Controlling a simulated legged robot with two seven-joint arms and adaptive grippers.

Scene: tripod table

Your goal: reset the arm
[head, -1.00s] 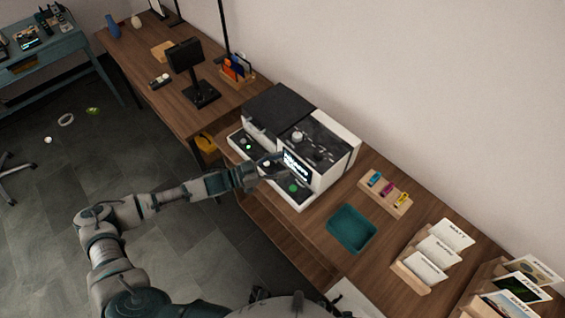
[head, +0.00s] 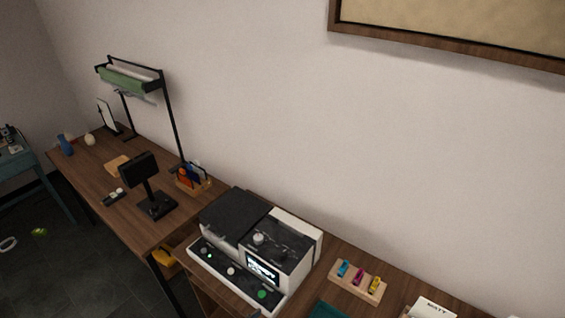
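Neither of my grippers shows clearly in the head view now, and no arm lies over the table. The black-and-white machine (head: 250,245) stands on the wooden table near the lower middle. Its small screen is lit, and green lights and knobs show along its front. Nothing of mine touches it in this view.
A black display stand (head: 148,188) and a card holder (head: 192,180) stand on the left desk. A roll rack (head: 130,82) rises behind. A wooden tray (head: 357,284) with several coloured items and part of a teal tray (head: 328,311) are at lower right.

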